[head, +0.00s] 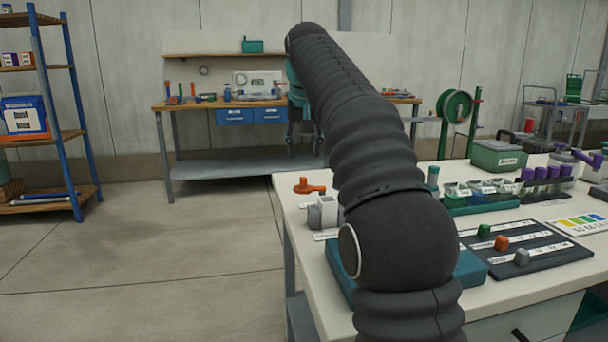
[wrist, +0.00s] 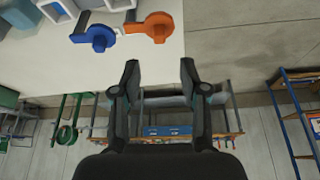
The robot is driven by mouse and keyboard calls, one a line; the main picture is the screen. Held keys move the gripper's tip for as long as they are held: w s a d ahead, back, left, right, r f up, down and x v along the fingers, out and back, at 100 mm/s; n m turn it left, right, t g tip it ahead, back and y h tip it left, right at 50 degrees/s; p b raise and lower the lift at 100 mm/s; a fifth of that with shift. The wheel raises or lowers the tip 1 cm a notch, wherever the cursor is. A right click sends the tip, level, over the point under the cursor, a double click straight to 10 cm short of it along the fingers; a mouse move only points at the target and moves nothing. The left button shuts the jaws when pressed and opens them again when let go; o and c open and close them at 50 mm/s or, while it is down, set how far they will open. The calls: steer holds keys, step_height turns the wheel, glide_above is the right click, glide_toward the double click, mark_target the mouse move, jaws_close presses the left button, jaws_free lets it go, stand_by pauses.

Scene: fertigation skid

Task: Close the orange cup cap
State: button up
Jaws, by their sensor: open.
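The orange cup cap (wrist: 159,27) is a round orange piece with a short tab, near the edge of the white tabletop in the wrist view. An orange piece with a raised knob also shows on the table's left side in the head view (head: 308,187). I cannot tell how far the cap is open. My gripper (wrist: 160,65) is open and empty, its fingertips apart from the cap and just below it in the wrist picture. In the head view my gripper hangs beyond the table edge, partly hidden by my arm.
A similar blue cap (wrist: 98,37) sits just left of the orange one, near pale boxes. On the table (head: 318,243) stand a grey-white device (head: 325,212), a dark board with coloured knobs (head: 545,257) and a green case (head: 498,157). Open floor lies to the left.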

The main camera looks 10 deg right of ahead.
mark_target(303, 177)
steer(key=x, duration=0.8)
steer(key=shift+f, duration=0.2)
jaws_close()
